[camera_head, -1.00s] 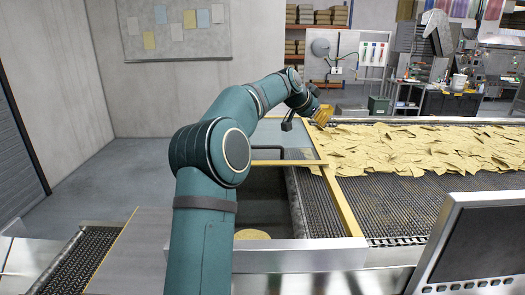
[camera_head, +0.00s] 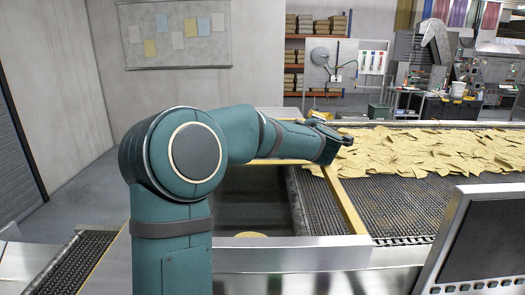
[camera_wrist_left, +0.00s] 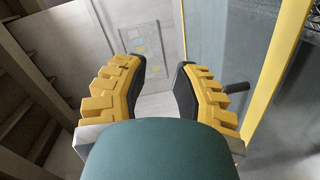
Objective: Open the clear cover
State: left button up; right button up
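My left arm reaches over the machine in the head view, its wrist end in front of the pale chips; its gripper fingers are hidden there. In the left wrist view my left gripper (camera_wrist_left: 160,70) has its yellow-backed fingers wide apart, with nothing between them. A clear cover (camera_wrist_left: 212,35), a see-through bluish panel, seems to stand just beyond the right finger, beside a yellow bar (camera_wrist_left: 277,65). A dark handle (camera_wrist_left: 237,87) sticks out just outside the right finger, not between the fingers. In the head view the arm hides most of the cover area. My right gripper is out of view.
Pale yellow chips (camera_head: 430,155) cover the far part of the mesh conveyor (camera_head: 400,205). A yellow rail (camera_head: 345,205) borders a dark open bay (camera_head: 260,205). A dark monitor (camera_head: 480,240) stands at the front right.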

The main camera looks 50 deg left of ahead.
pick_arm(q)
jog(key=s+f+n+g+y+b, duration=0.1)
jog(key=s+f+n+g+y, duration=0.1)
jog(key=s+f+n+g, duration=0.3)
jog(key=s+f+n+g+y, duration=0.1)
jog(key=s+n+g, duration=0.15)
jog(key=s, duration=0.35)
jog(key=shift+n+t, duration=0.35)
jog(key=p+x, duration=0.1)
jog(key=x, duration=1.2)
jog(key=shift+s+a, duration=0.1)
grip_shut()
